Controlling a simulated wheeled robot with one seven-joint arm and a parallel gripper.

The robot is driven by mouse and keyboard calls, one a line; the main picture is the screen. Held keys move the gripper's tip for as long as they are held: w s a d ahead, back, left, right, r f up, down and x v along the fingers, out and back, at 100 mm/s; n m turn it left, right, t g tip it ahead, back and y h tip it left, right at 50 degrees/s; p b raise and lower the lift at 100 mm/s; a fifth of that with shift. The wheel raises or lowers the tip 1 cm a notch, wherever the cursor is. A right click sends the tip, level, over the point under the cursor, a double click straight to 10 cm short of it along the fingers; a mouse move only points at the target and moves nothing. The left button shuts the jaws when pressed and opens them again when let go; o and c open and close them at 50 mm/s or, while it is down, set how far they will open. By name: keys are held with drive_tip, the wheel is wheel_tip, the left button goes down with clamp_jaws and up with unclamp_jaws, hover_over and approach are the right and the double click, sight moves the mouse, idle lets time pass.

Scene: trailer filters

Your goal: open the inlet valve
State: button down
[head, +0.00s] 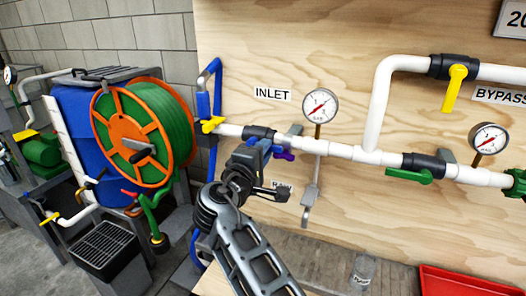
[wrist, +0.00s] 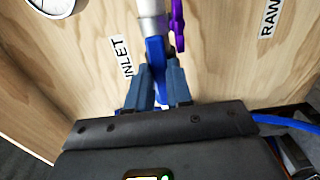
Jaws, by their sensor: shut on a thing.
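The inlet valve (head: 259,132) is a dark body on the white pipe, just below the INLET label (head: 272,94). Its blue handle (wrist: 156,55) shows between my fingers in the wrist view, roughly in line with the pale pipe piece above it. My gripper (head: 262,149) is at the underside of the valve in the head view. In the wrist view my gripper (wrist: 157,80) is shut on the blue handle, one finger on each side. My gripper hides much of the handle in the head view.
A purple handle (head: 284,155) sits close to the right of my gripper. A gauge (head: 320,106) stands above the pipe. A green-handled valve (head: 410,175) and a yellow bypass handle (head: 455,88) are farther right. A hose reel (head: 145,135) stands left.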

drive_tip(key=c, duration=1)
unclamp_jaws()
drive_tip(key=shift+b+v, duration=0.7)
drive_tip(key=shift+v, duration=3.25)
